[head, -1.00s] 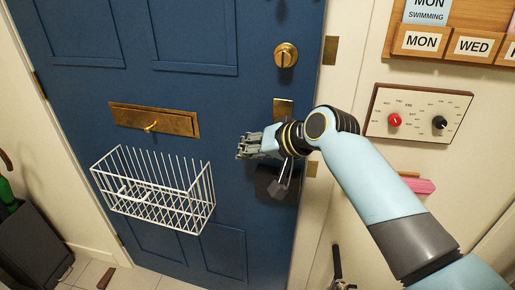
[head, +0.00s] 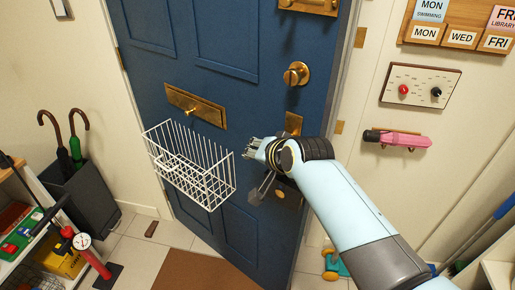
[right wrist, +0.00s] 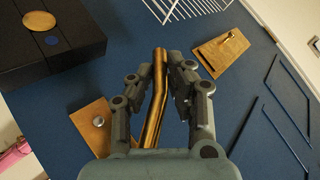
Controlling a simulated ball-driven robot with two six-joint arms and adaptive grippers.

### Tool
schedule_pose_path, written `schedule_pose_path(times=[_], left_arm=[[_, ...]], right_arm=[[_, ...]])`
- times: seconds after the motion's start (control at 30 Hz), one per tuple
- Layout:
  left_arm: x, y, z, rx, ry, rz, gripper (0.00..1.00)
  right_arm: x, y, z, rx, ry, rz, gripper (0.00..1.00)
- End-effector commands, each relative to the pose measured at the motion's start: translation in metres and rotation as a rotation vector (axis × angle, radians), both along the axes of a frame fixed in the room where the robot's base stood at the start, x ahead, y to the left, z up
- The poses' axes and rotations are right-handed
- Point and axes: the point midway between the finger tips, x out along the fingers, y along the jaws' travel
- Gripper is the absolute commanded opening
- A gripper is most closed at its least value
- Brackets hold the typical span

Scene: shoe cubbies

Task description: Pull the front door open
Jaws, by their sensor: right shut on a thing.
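The blue front door (head: 225,70) stands upright in the middle of the head view, with a brass round lock (head: 296,74) and a brass handle plate (head: 293,123). My right gripper (head: 250,149) is at the handle below that lock. In the right wrist view the brass lever handle (right wrist: 157,85) lies between the fingers of my right gripper (right wrist: 160,75), which is shut on it. The arm hides most of the handle in the head view. I cannot tell for sure whether the door is ajar. My left gripper is not in view.
A white wire basket (head: 195,170) and brass letter plate (head: 195,105) are on the door. A dark box (right wrist: 60,55) is mounted below the handle. An umbrella stand (head: 85,200) and a shelf (head: 22,205) stand at left. A brown mat (head: 205,272) lies before the door.

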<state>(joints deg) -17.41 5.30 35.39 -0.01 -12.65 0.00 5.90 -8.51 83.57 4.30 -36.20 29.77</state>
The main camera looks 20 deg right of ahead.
Motion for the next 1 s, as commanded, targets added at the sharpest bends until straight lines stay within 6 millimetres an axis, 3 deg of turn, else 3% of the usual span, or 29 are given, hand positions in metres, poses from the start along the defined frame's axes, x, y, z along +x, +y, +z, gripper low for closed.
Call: schedule_pose_path(times=[0.27, 0.3, 0.47, 0.77, 1.0], left_arm=[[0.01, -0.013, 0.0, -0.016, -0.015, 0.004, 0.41], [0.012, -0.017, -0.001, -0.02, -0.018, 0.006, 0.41], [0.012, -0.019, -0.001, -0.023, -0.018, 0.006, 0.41], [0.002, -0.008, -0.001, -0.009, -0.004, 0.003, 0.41], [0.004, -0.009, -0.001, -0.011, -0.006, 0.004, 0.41]], right_arm=[[0.003, -0.002, 0.003, -0.005, -0.011, -0.002, 0.0], [0.002, -0.002, 0.003, -0.005, -0.009, -0.002, 0.2], [0.002, -0.002, 0.003, -0.005, -0.009, -0.002, 0.38], [0.0, -0.002, 0.004, -0.005, -0.009, -0.002, 0.38], [-0.028, -0.007, 0.023, -0.004, -0.009, -0.002, 0.38]])
